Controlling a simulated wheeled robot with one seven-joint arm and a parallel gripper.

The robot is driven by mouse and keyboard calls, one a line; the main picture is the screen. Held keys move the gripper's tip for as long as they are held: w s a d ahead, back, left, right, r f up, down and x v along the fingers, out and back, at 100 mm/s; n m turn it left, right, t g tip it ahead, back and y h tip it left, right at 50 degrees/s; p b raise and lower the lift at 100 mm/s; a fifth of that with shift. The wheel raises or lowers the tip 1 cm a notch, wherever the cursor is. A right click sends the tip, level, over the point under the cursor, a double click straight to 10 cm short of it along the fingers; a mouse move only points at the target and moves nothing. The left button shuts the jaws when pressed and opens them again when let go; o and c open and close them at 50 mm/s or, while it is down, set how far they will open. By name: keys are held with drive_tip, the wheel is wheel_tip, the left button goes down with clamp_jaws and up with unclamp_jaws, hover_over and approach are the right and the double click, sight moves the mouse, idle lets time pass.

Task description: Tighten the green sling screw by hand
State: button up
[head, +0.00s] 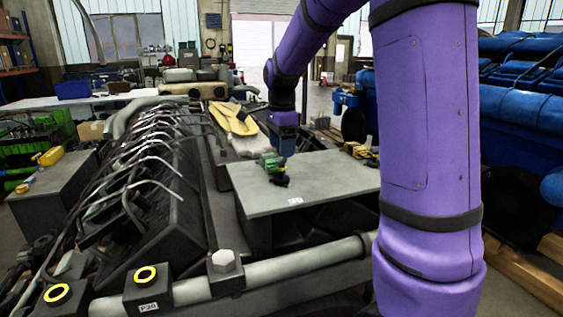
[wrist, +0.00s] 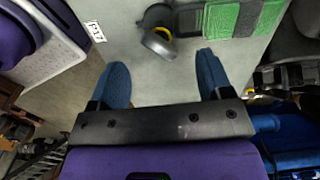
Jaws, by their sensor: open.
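On the grey plate (head: 320,182), a small green item (head: 268,160) with a dark end piece (head: 280,180) sits near the left rear part. In the wrist view it shows as green and dark grey blocks (wrist: 232,18), joined to a dark rounded piece with a metal band and a yellow ring (wrist: 158,32). I cannot tell which part is the screw. My gripper (head: 284,152) points down just beside the green item. In the wrist view its two blue fingers (wrist: 163,62) are spread wide, with bare plate between them. The dark rounded piece lies just beyond the fingertips, apart from them.
A black engine block with metal pipes (head: 140,175) stands left of the plate. A yellow piece on white cloth (head: 234,119) lies behind it. Small yellow and dark parts (head: 358,150) lie at the plate's far right. Blue machinery (head: 520,95) stands at the right. The plate's front is clear.

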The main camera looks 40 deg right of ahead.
sight(281, 161)
drive_tip(key=n, duration=0.4)
drive_tip(key=shift+n, duration=0.3)
drive_tip(key=n, duration=0.3)
drive_tip(key=shift+n, duration=0.4)
drive_tip(key=shift+f, duration=2.55)
clamp_jaws()
